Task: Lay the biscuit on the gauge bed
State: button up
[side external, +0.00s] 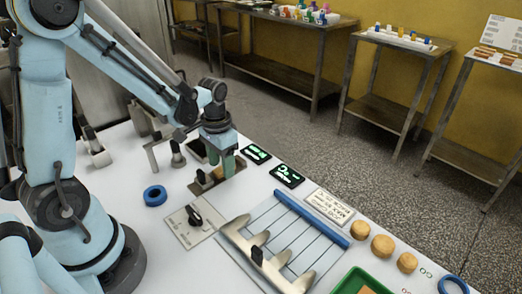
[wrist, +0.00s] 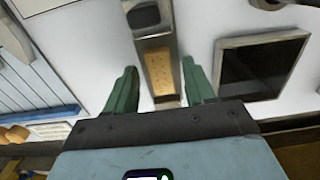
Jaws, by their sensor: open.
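A tan rectangular biscuit (wrist: 159,72) with small holes lies lengthwise along a narrow metal strip (wrist: 165,102) in the wrist view. My gripper (wrist: 160,68) has its two green fingers spread, one on each side of the biscuit, with visible gaps. In the side view my gripper (side external: 222,166) points down over the metal strip (side external: 228,186), low near the table; the fingers largely hide the biscuit there. A black knob (side external: 205,179) stands on the strip beside the fingers. I cannot tell for sure which fixture is the gauge bed; a metal plate with a black knob (side external: 191,231) lies nearer the front.
Several round biscuits (side external: 382,245), a green tray (side external: 350,281) and a blue ring (side external: 155,195) are on the white table. Two dark displays (side external: 287,175) stand near the gripper.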

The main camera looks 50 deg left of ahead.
aim_at(221, 168)
notch_tip(221, 168, up, 12)
jog(key=f, duration=0.1)
jog(key=s+d+r+t, duration=0.1)
jog(key=s+d+t, duration=0.3)
jog(key=d+t, duration=0.2)
jog(key=shift+d+r+t, duration=0.25)
jog(key=shift+r+t, duration=0.1)
jog(key=shift+t, duration=0.25)
